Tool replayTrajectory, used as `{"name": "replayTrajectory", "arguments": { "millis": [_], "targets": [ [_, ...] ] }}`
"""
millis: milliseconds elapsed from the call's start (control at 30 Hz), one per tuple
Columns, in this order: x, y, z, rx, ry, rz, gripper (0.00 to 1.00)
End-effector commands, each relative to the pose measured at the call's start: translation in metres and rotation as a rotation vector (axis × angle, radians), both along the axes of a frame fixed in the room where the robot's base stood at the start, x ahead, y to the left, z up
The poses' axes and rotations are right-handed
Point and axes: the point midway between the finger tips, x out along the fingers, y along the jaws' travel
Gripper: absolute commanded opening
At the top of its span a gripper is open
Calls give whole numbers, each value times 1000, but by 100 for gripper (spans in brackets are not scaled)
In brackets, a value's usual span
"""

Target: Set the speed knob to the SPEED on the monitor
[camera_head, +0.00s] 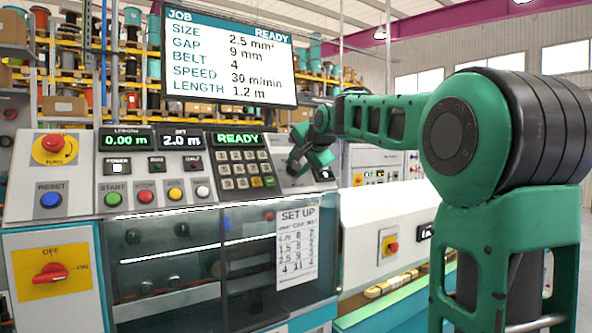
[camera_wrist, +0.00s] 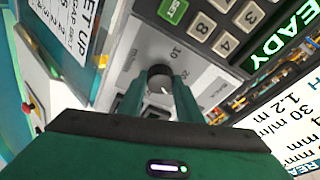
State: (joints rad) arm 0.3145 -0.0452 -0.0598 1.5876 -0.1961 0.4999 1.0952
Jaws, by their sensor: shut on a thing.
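The monitor (camera_head: 230,58) in the head view reads SPEED 30 m/min. The speed knob (camera_wrist: 159,76) is a small dark round knob on a pale grey plate in the wrist view, with a light mark on its near side. In the head view my gripper (camera_head: 299,163) is at the right end of the control panel and hides the knob.
The keypad (camera_head: 240,170) lies just left of my gripper on the sloping panel (camera_head: 90,165). Several coloured push buttons and a red stop button (camera_head: 53,144) are farther left. Below are a clear guard and a SET UP sheet (camera_head: 297,245).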

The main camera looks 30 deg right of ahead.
Motion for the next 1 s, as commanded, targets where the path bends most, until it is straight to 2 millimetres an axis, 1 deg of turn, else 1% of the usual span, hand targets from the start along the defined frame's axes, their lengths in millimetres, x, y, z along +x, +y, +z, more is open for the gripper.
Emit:
{"name": "replayTrajectory", "arguments": {
  "millis": [167, 200, 267, 533, 667, 767, 1000],
  "targets": [
    [0, 1, -1, 0, 2, 2, 9],
    [0, 1, -1, 0, 2, 2, 36],
    [0, 1, -1, 0, 2, 2, 50],
    [0, 1, 0, -1, 1, 2, 50],
    [-5, 1, 3, -1, 0, 2, 50],
    [-16, 4, 9, -2, -1, 1, 50],
    [-55, 11, 30, -1, -1, 3, 50]
  ]
}}
